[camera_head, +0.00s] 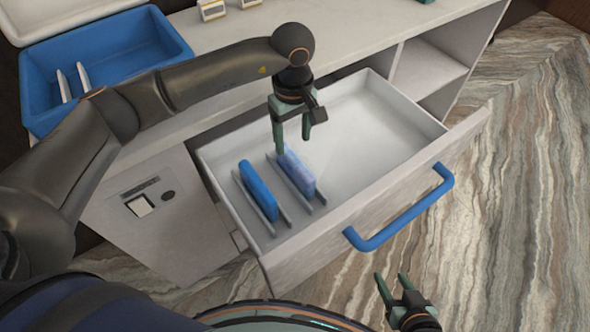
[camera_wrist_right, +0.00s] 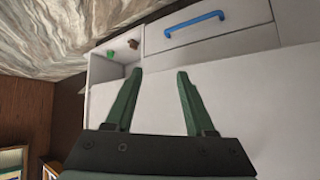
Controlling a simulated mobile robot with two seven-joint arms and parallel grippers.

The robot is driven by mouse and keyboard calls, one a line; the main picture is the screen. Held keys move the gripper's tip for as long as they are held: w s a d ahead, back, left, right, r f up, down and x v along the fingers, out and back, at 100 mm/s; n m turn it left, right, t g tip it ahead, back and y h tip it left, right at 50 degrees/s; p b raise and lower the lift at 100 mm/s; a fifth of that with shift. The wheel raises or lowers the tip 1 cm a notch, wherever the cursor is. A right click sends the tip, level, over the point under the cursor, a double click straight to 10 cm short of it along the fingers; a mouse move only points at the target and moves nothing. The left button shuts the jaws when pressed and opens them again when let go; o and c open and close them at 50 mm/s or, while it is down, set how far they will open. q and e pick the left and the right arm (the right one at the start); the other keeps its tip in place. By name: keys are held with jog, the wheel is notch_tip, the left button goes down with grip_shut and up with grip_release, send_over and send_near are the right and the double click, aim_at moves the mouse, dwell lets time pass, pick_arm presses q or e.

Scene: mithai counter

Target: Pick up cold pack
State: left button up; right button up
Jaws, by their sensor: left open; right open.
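Two cold packs stand upright in slotted holders inside the open drawer (camera_head: 385,122) in the head view. One is a blue pack (camera_head: 259,190) on the left; the other is a paler, lavender-blue pack (camera_head: 296,171) to its right. My left gripper (camera_head: 293,146) is open and points down above the drawer, at the top of the paler pack. One finger overlaps that pack's upper end in the picture; I cannot tell whether they touch. My right gripper (camera_head: 392,284) is open and empty outside the drawer front, and shows also in the right wrist view (camera_wrist_right: 155,78).
The drawer front has a blue handle (camera_head: 400,212). A blue tray (camera_head: 104,62) with white dividers stands on the counter (camera_head: 352,28) at the upper left. An open shelf (camera_head: 425,70) lies beyond the drawer. The drawer's right part is empty.

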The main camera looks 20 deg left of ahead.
aim_at(295, 159)
pick_arm(q)
notch_tip(295, 159, down, 6)
jog(key=shift+w+d+r, duration=0.1)
jog(key=shift+d+r, duration=0.05)
jog(key=shift+r, duration=0.05)
jog(key=shift+c, duration=0.3)
grip_shut()
dwell(0.3)
jog(key=shift+r, duration=0.1)
dwell(0.7)
